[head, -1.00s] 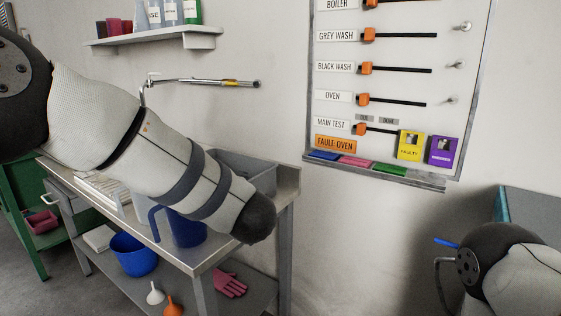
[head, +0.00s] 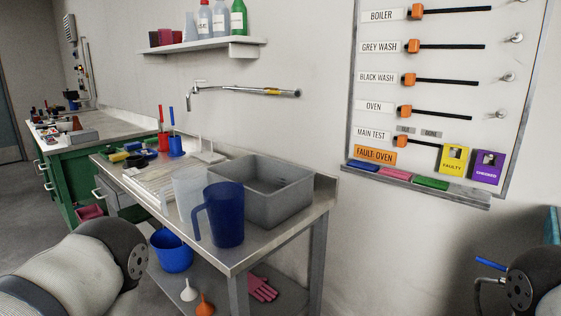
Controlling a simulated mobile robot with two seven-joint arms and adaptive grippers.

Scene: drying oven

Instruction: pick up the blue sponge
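A small dark blue block (head: 136,161), possibly the blue sponge, lies on the steel bench near its far left end. Beside it are a yellow block (head: 118,157) and other small green and dark pieces. It is too small to identify surely. Neither gripper shows: only a pale link and dark joint of my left arm are at the lower left, and part of my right arm is at the lower right.
A blue jug (head: 225,218), a clear jug (head: 188,192) and a grey basin (head: 262,190) crowd the bench's near end. A white drying rack (head: 160,180) lies behind them. A blue bucket (head: 171,251) is below. A wall shelf (head: 212,46) hangs above.

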